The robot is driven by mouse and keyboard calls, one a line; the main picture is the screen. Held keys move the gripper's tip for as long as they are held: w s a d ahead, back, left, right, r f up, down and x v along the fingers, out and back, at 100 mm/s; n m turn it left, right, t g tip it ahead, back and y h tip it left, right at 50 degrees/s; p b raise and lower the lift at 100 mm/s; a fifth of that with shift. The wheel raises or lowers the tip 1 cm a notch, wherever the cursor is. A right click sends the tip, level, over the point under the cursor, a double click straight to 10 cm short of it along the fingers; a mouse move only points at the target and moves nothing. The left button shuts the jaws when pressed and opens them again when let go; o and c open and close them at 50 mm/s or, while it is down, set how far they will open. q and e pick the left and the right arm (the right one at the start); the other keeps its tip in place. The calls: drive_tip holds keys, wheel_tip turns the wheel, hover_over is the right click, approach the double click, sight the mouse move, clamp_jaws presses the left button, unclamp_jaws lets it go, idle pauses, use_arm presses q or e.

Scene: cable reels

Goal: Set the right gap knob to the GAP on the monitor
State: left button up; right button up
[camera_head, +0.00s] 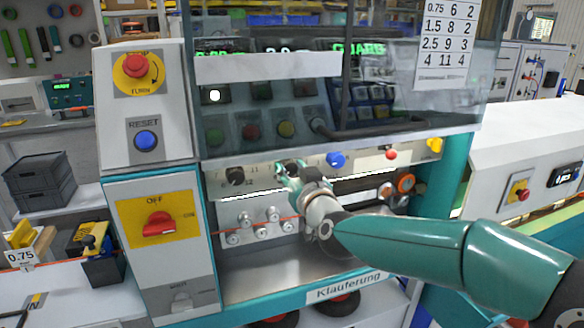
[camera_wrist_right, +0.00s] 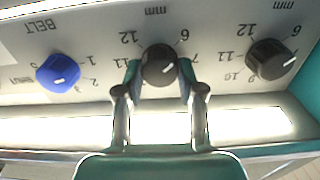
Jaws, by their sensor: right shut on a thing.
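The right gap knob (camera_wrist_right: 159,62) is black and sits on a pale panel between a blue knob and another black knob. My right gripper (camera_wrist_right: 160,78) is shut on it, one finger on each side. A short white mark shows on the right of the knob's face in the wrist view; numbers 12, 6 and 7 show around it. In the head view my right gripper (camera_head: 289,179) reaches the panel and partly hides the knob. A display (camera_head: 283,50) behind the guard shows green characters, too blurred to read surely. The left gripper is not in view.
The other black knob (camera_wrist_right: 270,60) and the blue belt knob (camera_wrist_right: 59,73) stand close on either side. A clear guard (camera_head: 400,100) is above the panel. Several rollers (camera_head: 254,222) lie below. A white number chart (camera_head: 447,42) hangs at upper right.

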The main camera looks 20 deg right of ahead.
drive_tip(key=shift+f+n, duration=0.3)
drive_tip(key=shift+f, duration=0.2)
drive_tip(key=o, duration=1.1)
drive_tip(key=shift+r, duration=0.1)
drive_tip(key=shift+c, duration=0.2)
drive_tip(key=shift+o, duration=0.4)
drive_tip(key=shift+r, duration=0.2)
drive_tip(key=shift+s, duration=0.1)
drive_tip(key=s, duration=1.1)
drive_tip(key=shift+s+d, duration=0.2)
drive_tip(key=shift+s, duration=0.2)
drive_tip(key=shift+d+f, duration=0.1)
